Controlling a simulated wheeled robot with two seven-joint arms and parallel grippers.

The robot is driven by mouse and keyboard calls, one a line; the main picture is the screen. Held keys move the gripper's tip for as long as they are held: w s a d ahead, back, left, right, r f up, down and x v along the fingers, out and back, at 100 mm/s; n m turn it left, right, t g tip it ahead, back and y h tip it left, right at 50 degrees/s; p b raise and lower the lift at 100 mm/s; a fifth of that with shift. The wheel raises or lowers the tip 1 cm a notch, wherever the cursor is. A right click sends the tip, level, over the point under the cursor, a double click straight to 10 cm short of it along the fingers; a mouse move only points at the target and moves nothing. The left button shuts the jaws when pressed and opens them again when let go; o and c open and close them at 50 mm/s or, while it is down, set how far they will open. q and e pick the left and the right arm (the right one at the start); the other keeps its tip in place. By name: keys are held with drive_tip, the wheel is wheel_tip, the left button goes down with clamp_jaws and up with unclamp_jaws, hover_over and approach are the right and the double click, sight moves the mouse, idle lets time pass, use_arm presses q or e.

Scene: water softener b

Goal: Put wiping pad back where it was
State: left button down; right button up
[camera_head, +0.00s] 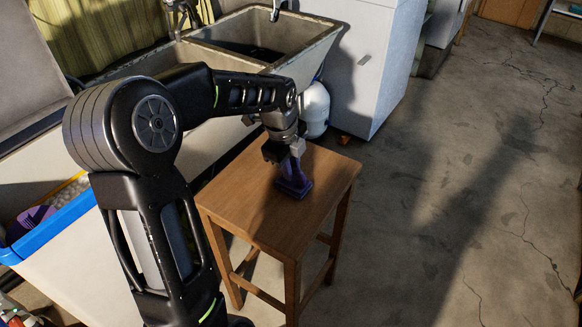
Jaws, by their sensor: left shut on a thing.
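The wiping pad (295,187) is a dark purple block with an upright handle. It is at the top of the wooden stool (262,220), near the middle of the seat. My left gripper (291,160) reaches down over the stool and is shut on the pad's handle. The pad's base looks to be at the seat surface; I cannot tell whether it touches. The fingers hide part of the handle. My right gripper is not in view.
A concrete double sink (300,50) stands behind the stool, with a white rounded tank (315,108) and a white cabinet (372,75) beside it. A blue-rimmed bin (55,225) with purple items is at left. The floor at right is clear.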

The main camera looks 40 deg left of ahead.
sight(285, 186)
use_arm(q)
drive_tip(key=shift+f, duration=0.2)
drive_tip(key=c, duration=1.3)
unclamp_jaws()
drive_tip(key=shift+r, duration=0.1)
drive_tip(key=shift+r, duration=0.1)
drive_tip(key=r, duration=0.4)
drive_tip(key=s+r, duration=0.1)
drive_tip(key=r, duration=0.3)
drive_tip(key=s+r+p, duration=0.1)
drive_tip(key=r, duration=0.2)
drive_tip(key=shift+s+r, duration=0.2)
drive_tip(key=shift+r, duration=0.2)
